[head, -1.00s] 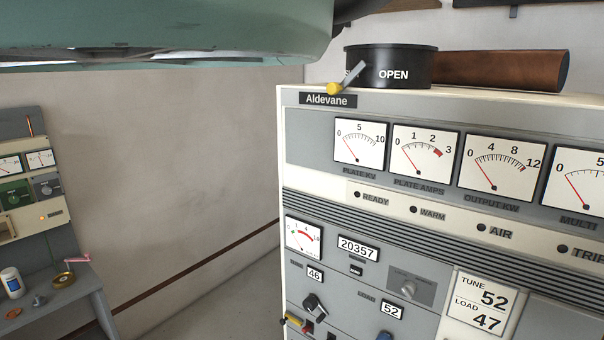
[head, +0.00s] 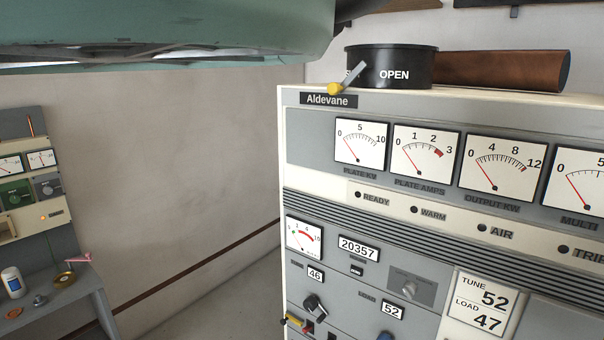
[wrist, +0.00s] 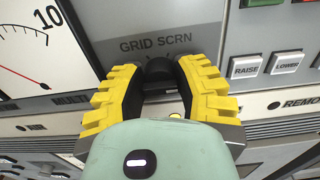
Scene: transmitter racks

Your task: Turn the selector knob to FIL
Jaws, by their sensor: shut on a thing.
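The black selector knob (wrist: 158,70) shows in the wrist view, just below the printed words GRID SCRN (wrist: 156,43). My gripper (wrist: 160,74), with yellow ribbed fingers, is shut on the knob, one finger on its left and one on its right. The fingers and the pale green gripper body hide the lower part of the knob and the panel around it. The knob's pointer is not clear, and no FIL mark can be read. Neither the gripper nor this knob shows in the head view.
The MULTI meter (wrist: 35,55) lies left of the knob. RAISE (wrist: 245,67) and LOWER (wrist: 286,63) buttons lie to the right. In the head view, the Aldevane rack (head: 420,210) fills the right side, and a bench (head: 55,300) with small items stands far left.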

